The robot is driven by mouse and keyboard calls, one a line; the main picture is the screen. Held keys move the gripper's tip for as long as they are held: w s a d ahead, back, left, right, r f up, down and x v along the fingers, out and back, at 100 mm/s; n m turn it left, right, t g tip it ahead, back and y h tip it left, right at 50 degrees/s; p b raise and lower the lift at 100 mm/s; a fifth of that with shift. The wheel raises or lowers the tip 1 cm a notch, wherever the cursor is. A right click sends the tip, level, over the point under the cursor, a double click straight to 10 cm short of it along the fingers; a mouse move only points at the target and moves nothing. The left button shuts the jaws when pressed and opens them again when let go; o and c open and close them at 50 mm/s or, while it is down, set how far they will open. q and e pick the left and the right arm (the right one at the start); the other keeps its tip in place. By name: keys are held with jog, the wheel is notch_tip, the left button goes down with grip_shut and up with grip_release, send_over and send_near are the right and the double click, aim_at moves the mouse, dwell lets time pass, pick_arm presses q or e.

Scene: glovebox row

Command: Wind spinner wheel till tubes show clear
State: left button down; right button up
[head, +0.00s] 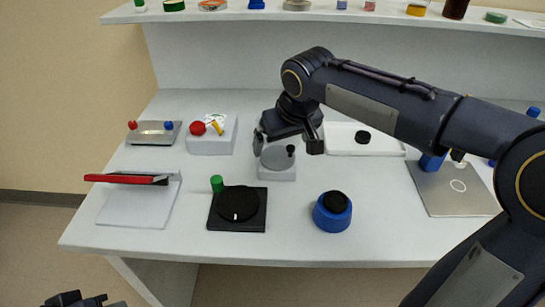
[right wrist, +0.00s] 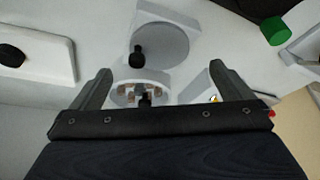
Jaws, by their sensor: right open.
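The spinner (head: 277,172) is a pale grey block on the bench. Its grey round wheel (right wrist: 168,47) with a black crank knob (right wrist: 137,57) shows in the right wrist view. Next to the wheel is a round opening (right wrist: 125,97) with small brownish tubes (right wrist: 128,90) in it; whether their contents are clear cannot be told. My right gripper (head: 287,146) is open and empty over the back of the spinner; it also shows in the right wrist view (right wrist: 160,72), its fingers apart around the opening. Part of my left gripper (head: 82,299) shows at the bottom left edge, its jaws unclear.
A white block with a red knob (head: 197,128) stands left of the spinner. A black turntable (head: 238,205) and a blue round base (head: 331,218) are in front. A white plate (head: 390,149) lies behind right. A shelf (head: 330,16) runs along the back.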

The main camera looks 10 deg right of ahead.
aim_at(277, 156)
jog(key=x, duration=0.5)
jog(key=shift+f+b, duration=0.25)
jog(key=shift+b, duration=0.05)
jog(key=c, duration=1)
jog(key=shift+a+m, duration=0.1)
jog(key=shift+m, duration=0.3)
